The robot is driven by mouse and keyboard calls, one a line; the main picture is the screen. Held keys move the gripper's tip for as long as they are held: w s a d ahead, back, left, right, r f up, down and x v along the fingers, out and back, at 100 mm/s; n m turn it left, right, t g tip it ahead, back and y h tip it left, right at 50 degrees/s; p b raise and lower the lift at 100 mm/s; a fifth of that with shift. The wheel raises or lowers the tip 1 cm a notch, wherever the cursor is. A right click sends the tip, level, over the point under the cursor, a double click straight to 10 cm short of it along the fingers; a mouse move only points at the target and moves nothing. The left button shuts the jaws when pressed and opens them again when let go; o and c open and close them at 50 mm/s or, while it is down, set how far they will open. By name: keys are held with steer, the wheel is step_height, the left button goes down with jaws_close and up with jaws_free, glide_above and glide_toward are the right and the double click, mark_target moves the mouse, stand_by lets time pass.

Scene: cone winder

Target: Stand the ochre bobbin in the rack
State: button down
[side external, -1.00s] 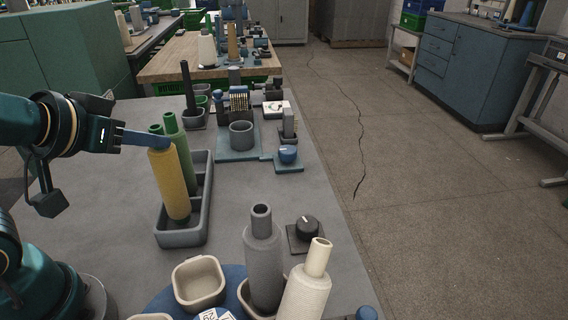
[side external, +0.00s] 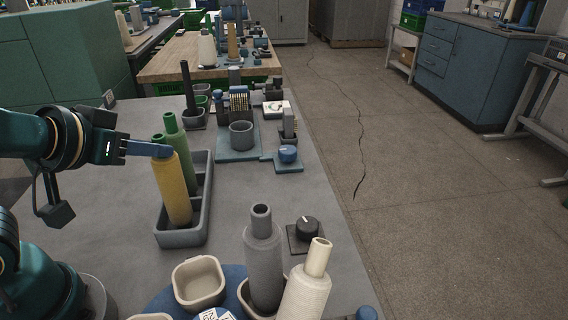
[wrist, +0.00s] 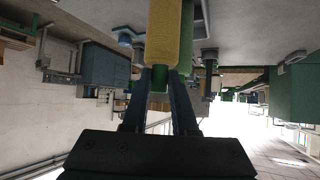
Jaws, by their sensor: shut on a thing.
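The ochre bobbin (side external: 174,190) is nearly upright, leaning slightly, with its top to the left in the side view. My gripper (side external: 160,150) is shut on its narrow top end from the left. In the wrist view, the ochre bobbin (wrist: 162,40) runs between my two fingers (wrist: 160,85), its green neck between them. The grey rack (side external: 207,215) is a long tray with compartments. The bobbin's lower end shows inside the outline of the nearest compartment; I cannot tell whether it touches the floor.
A grey bobbin (side external: 264,265) and a cream bobbin (side external: 305,290) stand at the front, beside an empty beige cup (side external: 199,283). A black knob (side external: 307,227) and a blue knob (side external: 288,154) lie to the right. The table between rack and knobs is clear.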

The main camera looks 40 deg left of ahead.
stand_by(0.3)
steer(key=c, duration=0.6)
jaws_free()
steer(key=shift+v, duration=2.5)
